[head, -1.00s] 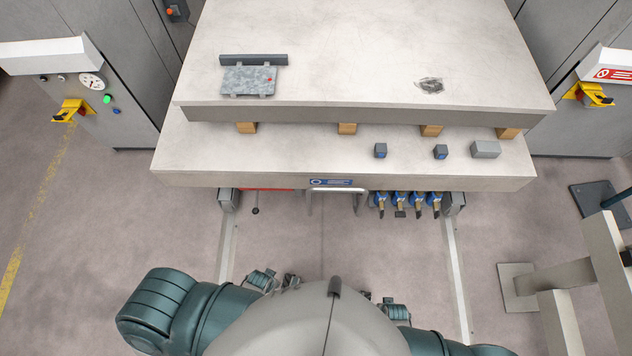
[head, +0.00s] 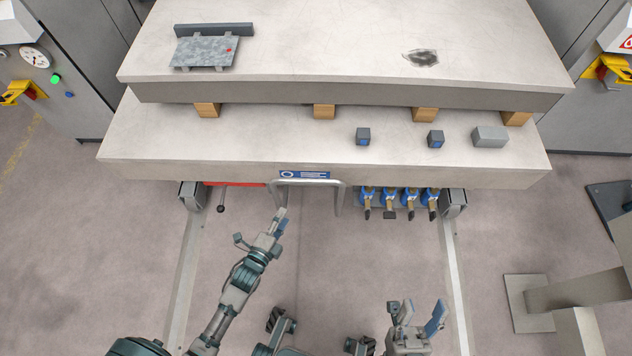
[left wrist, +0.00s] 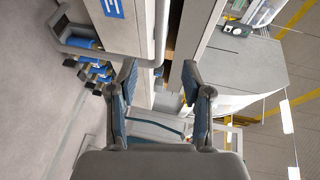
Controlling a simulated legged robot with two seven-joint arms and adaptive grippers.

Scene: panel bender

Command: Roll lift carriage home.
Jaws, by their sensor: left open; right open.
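The lift carriage (head: 170,150) is a wide pale slab standing on wheels over two floor rails, with a second slab above on wooden blocks. A grey tubular handle (head: 338,184) sticks out of its front edge, below a blue label (head: 304,174). It also shows at the upper left in the left wrist view (left wrist: 66,38). My left gripper (head: 281,219) is open and empty, just below the handle's left part and apart from it. In the left wrist view its fingers (left wrist: 158,82) stand wide apart. My right gripper (head: 416,312) is open and empty, lower right, well short of the carriage.
Left and right floor rails (head: 187,270) (head: 452,270) run toward me. Blue valves (head: 389,198) and a red bar (head: 235,184) sit under the front edge. A grey frame (head: 565,290) stands at the right. The floor between the rails is clear apart from my arms.

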